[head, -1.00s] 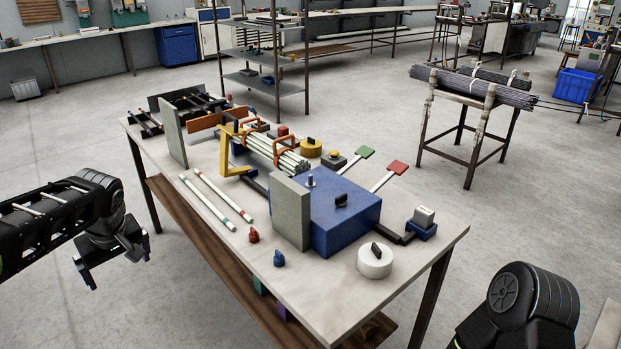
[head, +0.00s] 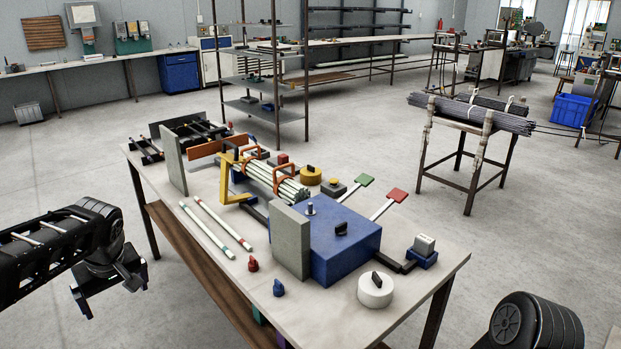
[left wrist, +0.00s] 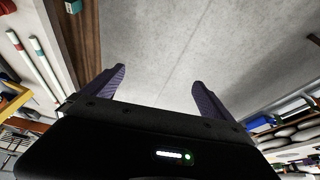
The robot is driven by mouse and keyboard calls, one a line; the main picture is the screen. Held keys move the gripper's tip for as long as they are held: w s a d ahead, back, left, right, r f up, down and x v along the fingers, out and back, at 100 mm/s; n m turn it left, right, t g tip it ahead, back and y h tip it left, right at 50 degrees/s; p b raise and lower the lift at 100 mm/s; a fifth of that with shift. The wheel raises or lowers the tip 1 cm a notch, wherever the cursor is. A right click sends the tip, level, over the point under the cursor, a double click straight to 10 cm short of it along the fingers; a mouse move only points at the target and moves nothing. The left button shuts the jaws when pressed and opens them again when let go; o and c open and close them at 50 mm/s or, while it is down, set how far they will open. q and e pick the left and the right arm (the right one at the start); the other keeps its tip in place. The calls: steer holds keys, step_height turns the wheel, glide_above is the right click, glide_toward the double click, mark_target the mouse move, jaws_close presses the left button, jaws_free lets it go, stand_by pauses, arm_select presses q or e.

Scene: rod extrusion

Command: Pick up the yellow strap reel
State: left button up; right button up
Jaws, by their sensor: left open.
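The yellow strap reel (head: 311,176) is a short round disc with a dark handle on top. It sits on the workbench (head: 330,318) behind the blue box, just right of the rod bundle's end. My left gripper (head: 112,292) is open and empty. It hangs off the left side of the bench, well apart from the reel. In the left wrist view its two fingers (left wrist: 154,95) are spread with only floor between them. The reel is not visible in that view. Of my right arm only a rounded dark link shows at the lower right; its gripper is out of view.
A strapped bundle of white rods (head: 275,180), a blue box (head: 345,245) with a grey plate, and a yellow bracket (head: 232,180) stand near the reel. Two loose rods (head: 215,225) lie on the left.

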stand_by(0.3)
arm_select(q)
steer(key=s+d+f+m+g+h, duration=0.1)
steer(key=s+d+f+m+h, duration=0.15)
steer(key=d+f, duration=0.8)
steer(key=s+d+f+m+h, duration=0.1)
steer(key=d+f+m+h, duration=0.2)
steer(key=d+f, duration=0.75)
steer(key=s+d+f, duration=0.3)
steer(key=s+f, duration=0.2)
steer(key=s, duration=0.2)
steer(key=s+d+f+m+g+h, duration=0.1)
steer(key=s+d+f, duration=0.3)
steer(key=s+f, duration=0.2)
steer(key=s+d+f+m+h, duration=0.1)
steer(key=s+d+f, duration=0.3)
steer(key=s, duration=0.5)
steer(key=shift+x, duration=1.1)
steer(key=shift+s+a+f, duration=0.1)
steer(key=shift+s+a, duration=0.05)
steer(key=shift+c, duration=0.4)
